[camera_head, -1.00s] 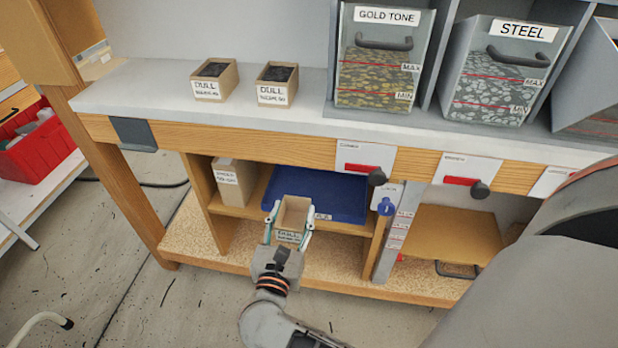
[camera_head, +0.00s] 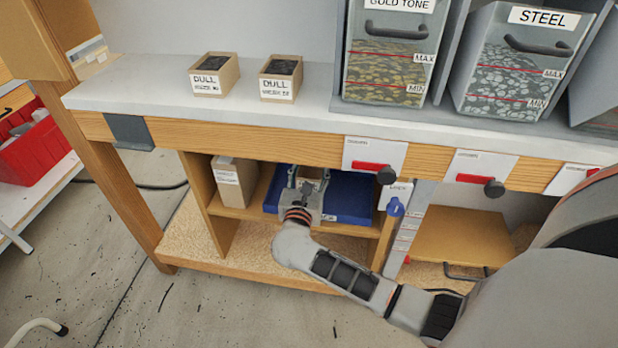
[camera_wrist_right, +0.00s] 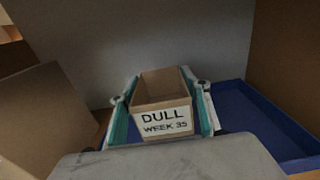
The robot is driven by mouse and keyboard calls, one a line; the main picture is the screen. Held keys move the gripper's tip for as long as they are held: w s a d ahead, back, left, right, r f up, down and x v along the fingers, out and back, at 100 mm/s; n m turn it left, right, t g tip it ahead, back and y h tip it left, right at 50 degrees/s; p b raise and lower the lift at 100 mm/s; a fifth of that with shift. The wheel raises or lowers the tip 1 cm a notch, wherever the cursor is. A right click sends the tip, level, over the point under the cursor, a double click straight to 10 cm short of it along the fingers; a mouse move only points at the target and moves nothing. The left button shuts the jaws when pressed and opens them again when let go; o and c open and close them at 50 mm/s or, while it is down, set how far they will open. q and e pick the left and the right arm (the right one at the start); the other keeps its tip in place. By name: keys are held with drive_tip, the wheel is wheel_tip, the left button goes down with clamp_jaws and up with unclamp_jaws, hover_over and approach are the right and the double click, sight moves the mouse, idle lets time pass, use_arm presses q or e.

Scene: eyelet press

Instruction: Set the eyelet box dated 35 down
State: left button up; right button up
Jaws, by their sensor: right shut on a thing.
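The eyelet box labelled DULL WEEK 35 (camera_wrist_right: 163,118) is a small open cardboard box, upright, and looks empty inside. My right gripper (camera_wrist_right: 161,106) is shut on its two sides. In the head view the right gripper (camera_head: 307,178) reaches into the shelf under the bench, over the blue tray (camera_head: 350,200), and mostly hides the box. The tray also shows to the right of and behind the box in the wrist view (camera_wrist_right: 265,118). I cannot tell whether the box touches the tray floor. My left gripper is not in view.
A cardboard box (camera_head: 234,183) stands left of the tray on the shelf. Two dark-filled DULL boxes (camera_head: 213,76) (camera_head: 281,78) stand on the bench top (camera_head: 140,90). The bench's wooden front edge (camera_head: 260,143) runs above the shelf opening. A shelf divider is right of the tray.

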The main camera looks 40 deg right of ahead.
sight(314, 169)
drive_tip(key=shift+f, duration=0.25)
wheel_tip(314, 169, down, 4)
drive_tip(key=shift+f+b, duration=0.1)
drive_tip(key=shift+b, duration=0.65)
drive_tip(key=shift+w+d, duration=0.15)
drive_tip(key=shift+d, duration=0.05)
drive_tip(key=shift+f, duration=0.2)
drive_tip(key=o, duration=1.1)
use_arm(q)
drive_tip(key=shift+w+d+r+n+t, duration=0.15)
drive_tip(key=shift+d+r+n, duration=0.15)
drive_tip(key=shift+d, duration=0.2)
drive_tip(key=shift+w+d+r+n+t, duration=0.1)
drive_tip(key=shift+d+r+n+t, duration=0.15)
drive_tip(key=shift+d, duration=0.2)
use_arm(e)
drive_tip(key=shift+o, duration=0.3)
drive_tip(key=shift+r, duration=0.1)
